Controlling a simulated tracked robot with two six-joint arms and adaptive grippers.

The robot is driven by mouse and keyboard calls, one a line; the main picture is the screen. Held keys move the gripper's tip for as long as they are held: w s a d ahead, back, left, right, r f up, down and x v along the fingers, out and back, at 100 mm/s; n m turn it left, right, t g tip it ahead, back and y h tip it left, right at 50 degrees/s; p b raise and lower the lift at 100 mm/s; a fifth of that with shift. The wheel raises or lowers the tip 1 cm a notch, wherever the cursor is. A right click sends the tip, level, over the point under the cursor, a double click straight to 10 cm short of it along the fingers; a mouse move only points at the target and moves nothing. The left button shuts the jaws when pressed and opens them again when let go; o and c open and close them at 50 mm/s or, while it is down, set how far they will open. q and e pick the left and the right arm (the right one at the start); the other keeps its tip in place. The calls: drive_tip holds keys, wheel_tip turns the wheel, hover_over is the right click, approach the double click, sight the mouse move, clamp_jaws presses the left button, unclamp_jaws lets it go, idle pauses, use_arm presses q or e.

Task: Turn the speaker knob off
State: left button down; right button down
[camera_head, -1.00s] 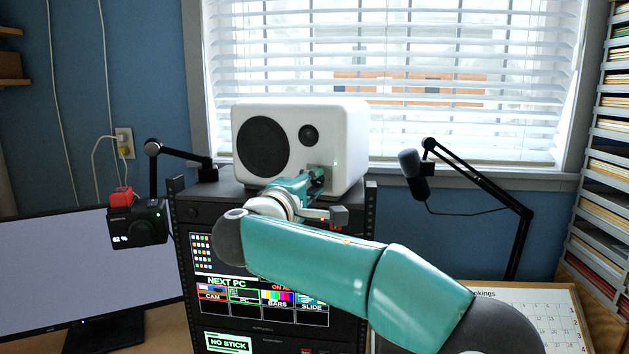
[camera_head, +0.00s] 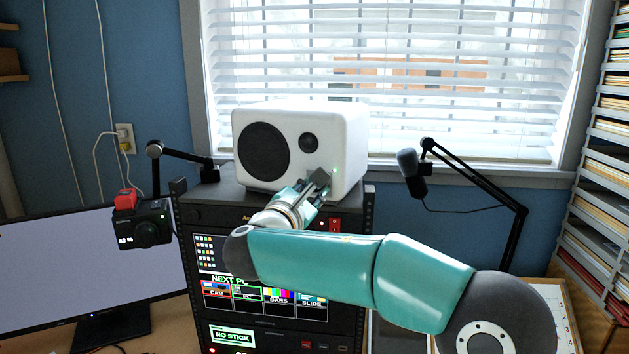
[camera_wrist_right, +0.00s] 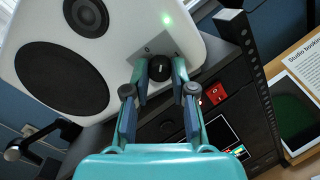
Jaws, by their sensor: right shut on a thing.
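The white speaker (camera_head: 348,140) stands on top of the black equipment rack (camera_head: 215,195), its front with two dark cones facing me. Its green light is lit above the knob panel, and shows in the right wrist view as well. In that view the round black knob (camera_wrist_right: 160,68) sits on a grey panel low on the speaker's front. My right gripper (camera_head: 319,180) is at this panel, its two fingertips (camera_wrist_right: 160,75) on either side of the knob, shut on it. In the head view the gripper hides the knob. My left gripper is not in view.
A red switch (camera_head: 335,224) is on the rack just below my right gripper. A microphone (camera_head: 412,170) on a boom arm stands to the right.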

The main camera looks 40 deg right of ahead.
drive_tip(key=shift+a+f+n+y+p, duration=0.1)
drive_tip(key=shift+f+n+y+p, duration=0.05)
drive_tip(key=shift+n+p, duration=1.9)
drive_tip(key=shift+f+n+y+p, duration=0.15)
drive_tip(key=shift+n+p, duration=1.35)
drive_tip(key=shift+n, duration=1.05)
drive_tip(key=c, duration=1.1)
unclamp_jaws()
drive_tip(key=shift+w, duration=0.1)
drive_tip(key=shift+o, duration=0.7)
drive_tip(key=shift+r, duration=0.15)
drive_tip(key=v, duration=1.2)
